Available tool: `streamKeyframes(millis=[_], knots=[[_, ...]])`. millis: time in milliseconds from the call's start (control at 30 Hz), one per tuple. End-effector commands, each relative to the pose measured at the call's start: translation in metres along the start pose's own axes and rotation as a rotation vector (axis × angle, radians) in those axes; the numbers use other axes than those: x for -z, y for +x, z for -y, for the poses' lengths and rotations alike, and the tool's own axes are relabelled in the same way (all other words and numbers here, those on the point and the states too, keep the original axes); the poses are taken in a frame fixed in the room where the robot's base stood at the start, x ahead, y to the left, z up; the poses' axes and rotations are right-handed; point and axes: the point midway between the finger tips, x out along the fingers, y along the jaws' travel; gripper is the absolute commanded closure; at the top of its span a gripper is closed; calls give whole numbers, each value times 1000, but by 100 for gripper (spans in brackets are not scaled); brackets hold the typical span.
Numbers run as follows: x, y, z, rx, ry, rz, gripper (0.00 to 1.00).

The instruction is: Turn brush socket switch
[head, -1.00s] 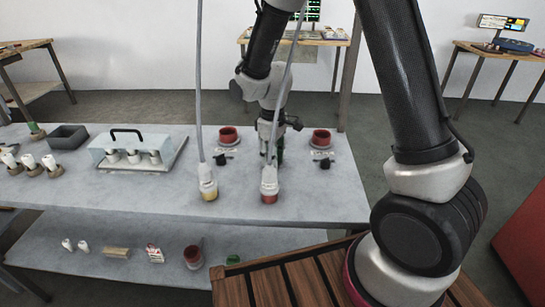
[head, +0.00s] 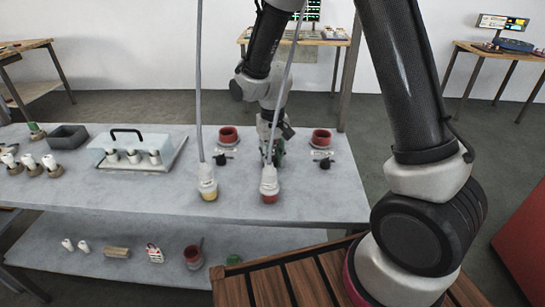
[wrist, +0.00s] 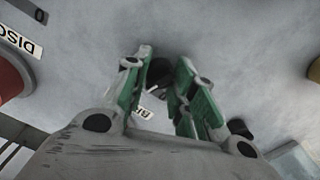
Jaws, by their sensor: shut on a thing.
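A dark switch knob (wrist: 160,74) shows between the green-padded fingers in the wrist view, partly hidden by them. My gripper (wrist: 163,85) is shut on this knob. A label partly covered by a finger lies just below the knob. In the head view my gripper (head: 274,158) is down at the table top between two other black switches, one on the left (head: 221,159) and one on the right (head: 325,164); the held knob is hidden there.
Red sockets (head: 228,137) (head: 321,138) stand behind the left and right switches. Hanging cables end in a yellow-ringed plug (head: 208,184) and a red-ringed plug (head: 269,185) near my gripper. A clear case (head: 140,151) stands left on the grey table (head: 130,201).

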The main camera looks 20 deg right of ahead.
Motion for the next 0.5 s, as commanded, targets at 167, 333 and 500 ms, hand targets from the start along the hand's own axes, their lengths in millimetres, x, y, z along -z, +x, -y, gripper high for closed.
streamKeyframes(millis=[167, 333, 500], knots=[[0, 0, 0, 0, 118, -1, 98], [0, 0, 0, 0, 198, -1, 98], [1, 0, 0, 0, 245, -1, 98]])
